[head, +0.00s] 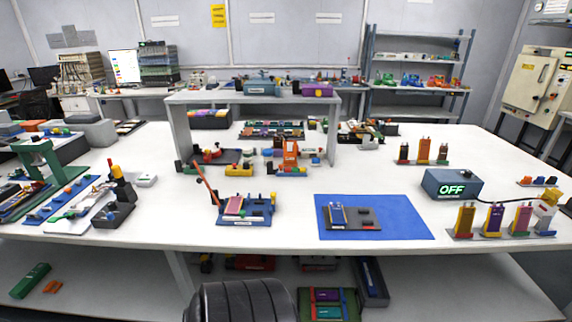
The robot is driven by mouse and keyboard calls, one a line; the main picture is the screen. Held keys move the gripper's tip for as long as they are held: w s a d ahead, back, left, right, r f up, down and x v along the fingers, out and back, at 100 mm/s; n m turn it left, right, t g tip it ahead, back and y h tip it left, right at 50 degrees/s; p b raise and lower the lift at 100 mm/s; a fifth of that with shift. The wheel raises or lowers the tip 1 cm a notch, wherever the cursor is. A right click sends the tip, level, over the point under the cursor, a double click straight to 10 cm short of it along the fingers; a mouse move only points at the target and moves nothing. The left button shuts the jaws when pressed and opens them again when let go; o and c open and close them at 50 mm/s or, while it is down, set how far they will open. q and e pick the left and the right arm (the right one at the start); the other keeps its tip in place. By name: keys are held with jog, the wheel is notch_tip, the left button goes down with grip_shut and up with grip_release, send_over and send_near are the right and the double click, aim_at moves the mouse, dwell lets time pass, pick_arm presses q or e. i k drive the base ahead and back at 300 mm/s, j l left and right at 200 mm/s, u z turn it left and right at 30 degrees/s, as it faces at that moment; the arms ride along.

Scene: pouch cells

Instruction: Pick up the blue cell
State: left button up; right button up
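A blue cell (337,214) lies on the left part of a dark grey plate (366,223). The plate rests on a blue mat (408,217) near the front edge of the table, right of the middle. The cell looks small here, and its tabs are hard to make out. Neither of my grippers is in view.
Left of the mat stands a blue fixture (259,211) with a raised red lever and a pinkish cell. Right of it are a box reading OFF (451,186) and several upright cells (493,219). A white raised shelf (253,99) stands behind. White tabletop (297,212) separates fixture and mat.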

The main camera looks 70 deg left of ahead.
aim_at(337, 216)
jog(key=u, duration=1.85)
jog(key=l, duration=0.35)
jog(key=i+l, duration=0.1)
jog(key=l, duration=0.25)
